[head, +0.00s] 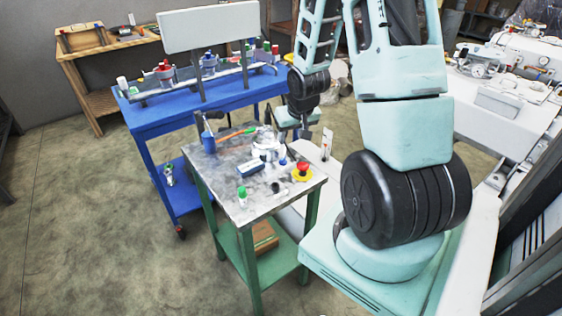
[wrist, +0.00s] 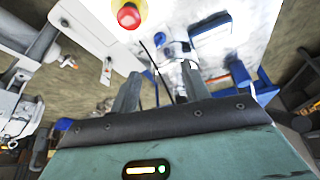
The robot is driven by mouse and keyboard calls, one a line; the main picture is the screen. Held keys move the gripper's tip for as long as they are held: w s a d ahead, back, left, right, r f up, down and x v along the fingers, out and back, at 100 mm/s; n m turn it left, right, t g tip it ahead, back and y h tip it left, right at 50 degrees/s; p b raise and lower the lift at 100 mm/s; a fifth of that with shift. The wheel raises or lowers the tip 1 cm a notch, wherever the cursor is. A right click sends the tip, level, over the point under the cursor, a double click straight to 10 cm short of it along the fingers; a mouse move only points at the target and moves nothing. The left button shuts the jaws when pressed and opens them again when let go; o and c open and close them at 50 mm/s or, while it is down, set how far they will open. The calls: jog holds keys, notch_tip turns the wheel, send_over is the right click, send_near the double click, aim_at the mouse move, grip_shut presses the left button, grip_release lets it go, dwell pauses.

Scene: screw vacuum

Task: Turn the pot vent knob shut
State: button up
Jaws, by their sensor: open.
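A small silvery-white pot or fitting (head: 268,150) stands on the metal-topped table, near the middle. I cannot make out its vent knob clearly at this size. In the wrist view, a grey-white fitting with a dark blue part (wrist: 176,50) lies beyond my fingertips, probably the same pot. My gripper (head: 296,134) hangs above the table's back right side, close to the pot. In the wrist view my gripper (wrist: 161,90) is open, its two fingers apart with nothing seen held between them. The fitting is beyond the gap and I see no contact.
A blue bench (head: 150,116) with a rack stands behind. The table's front left is fairly clear.

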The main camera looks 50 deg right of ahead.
aim_at(284, 159)
jog(key=p+x, duration=0.1)
jog(key=x, duration=1.3)
jog(key=shift+w+d+f, duration=0.1)
jog(key=shift+w, duration=0.05)
jog(key=shift+c, duration=0.4)
jog(key=c, duration=0.9)
